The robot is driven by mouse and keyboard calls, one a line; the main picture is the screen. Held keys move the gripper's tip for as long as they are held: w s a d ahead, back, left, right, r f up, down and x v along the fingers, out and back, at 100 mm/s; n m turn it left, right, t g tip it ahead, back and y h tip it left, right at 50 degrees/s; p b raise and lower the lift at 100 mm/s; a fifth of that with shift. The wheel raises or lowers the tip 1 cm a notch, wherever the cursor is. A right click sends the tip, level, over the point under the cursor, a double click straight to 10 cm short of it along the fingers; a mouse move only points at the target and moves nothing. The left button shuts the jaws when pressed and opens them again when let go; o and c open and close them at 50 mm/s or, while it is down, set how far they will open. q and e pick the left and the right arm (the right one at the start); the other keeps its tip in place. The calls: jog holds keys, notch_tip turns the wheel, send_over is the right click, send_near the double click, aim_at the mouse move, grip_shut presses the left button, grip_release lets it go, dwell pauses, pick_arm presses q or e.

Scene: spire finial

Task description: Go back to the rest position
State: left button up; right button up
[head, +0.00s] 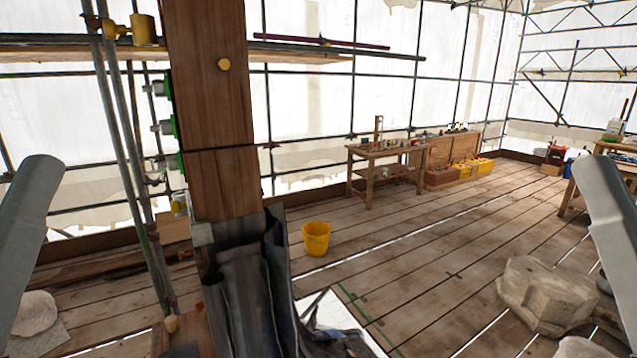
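Two grey arm links of mine show, one at the left edge and one at the right edge of the head view. Both run up from the lower corners. Neither gripper is visible in the head view, so I cannot see their fingers or anything they may hold.
A wooden post (210,100) rises left of centre, beside scaffold poles (125,150). A yellow bucket (316,238) stands on the plank floor (420,240). A carved stone block (545,295) lies at lower right. A workbench (385,152) with small items stands behind. The middle floor is clear.

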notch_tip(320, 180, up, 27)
jog(key=p, duration=2.3)
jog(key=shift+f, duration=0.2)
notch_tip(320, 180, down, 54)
jog(key=b, duration=5.4)
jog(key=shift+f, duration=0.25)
